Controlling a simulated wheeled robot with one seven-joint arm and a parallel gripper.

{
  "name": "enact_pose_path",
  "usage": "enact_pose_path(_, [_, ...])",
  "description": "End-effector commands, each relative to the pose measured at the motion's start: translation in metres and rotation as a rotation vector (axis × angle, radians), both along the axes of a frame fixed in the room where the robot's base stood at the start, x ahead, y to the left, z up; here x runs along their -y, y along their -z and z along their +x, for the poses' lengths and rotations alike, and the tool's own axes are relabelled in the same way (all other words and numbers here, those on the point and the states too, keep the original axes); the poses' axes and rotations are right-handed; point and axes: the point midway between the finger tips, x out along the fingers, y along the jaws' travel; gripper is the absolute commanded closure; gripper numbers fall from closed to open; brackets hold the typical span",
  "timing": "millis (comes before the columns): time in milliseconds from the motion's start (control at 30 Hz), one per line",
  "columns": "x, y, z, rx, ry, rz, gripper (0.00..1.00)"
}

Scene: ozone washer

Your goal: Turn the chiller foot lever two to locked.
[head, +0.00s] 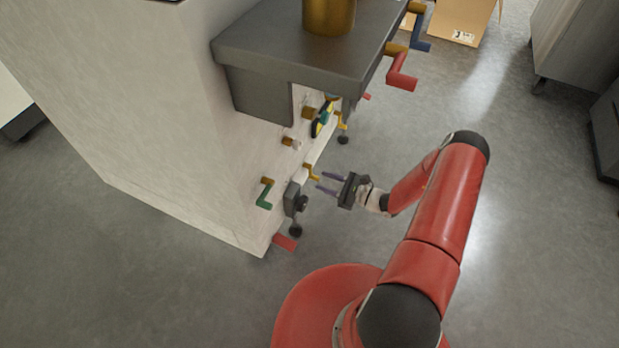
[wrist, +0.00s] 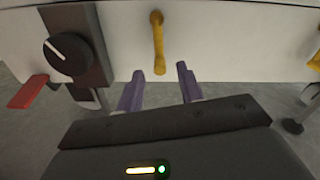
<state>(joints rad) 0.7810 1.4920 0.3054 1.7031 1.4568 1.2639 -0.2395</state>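A yellow crank-shaped lever (wrist: 157,45) hangs from the low front panel of the white machine, near the middle of the wrist view. It also shows in the head view (head: 311,172). My gripper (wrist: 160,76) is open and empty, with its two purple fingers apart. It faces this lever, one fingertip to either side in the picture, and no contact shows. In the head view my gripper (head: 325,182) is just right of the lever. Another yellow lever (head: 341,121) is farther along the panel. No labels are readable, so I cannot tell which is lever two.
A grey box with a black knob (wrist: 68,55) is left of the lever. A red pedal-like piece (head: 285,242) juts out low at the near corner. Black feet (head: 295,231) stand below. A dark grey ledge (head: 300,50) overhangs farther along. Floor to the right is clear.

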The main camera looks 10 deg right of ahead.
Motion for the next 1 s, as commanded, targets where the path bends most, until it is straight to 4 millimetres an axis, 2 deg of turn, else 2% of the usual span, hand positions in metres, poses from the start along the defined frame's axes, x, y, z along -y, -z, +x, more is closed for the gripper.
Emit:
enact_pose_path(100, [-0.017, 0.0, 0.011, -0.001, -0.003, 0.0, 0.63])
enact_pose_path(300, [-0.033, 0.0, 0.023, -0.001, -0.002, 0.0, 0.63])
enact_pose_path(600, [-0.036, 0.0, 0.026, -0.002, -0.002, -0.001, 0.63])
enact_pose_path(667, [-0.036, 0.0, 0.026, -0.002, -0.002, -0.001, 0.68])
enact_pose_path(900, [-0.036, 0.0, 0.026, -0.002, -0.002, -0.001, 1.0])
enact_pose_path(1000, [-0.036, 0.0, 0.026, -0.002, -0.002, 0.0, 1.0])
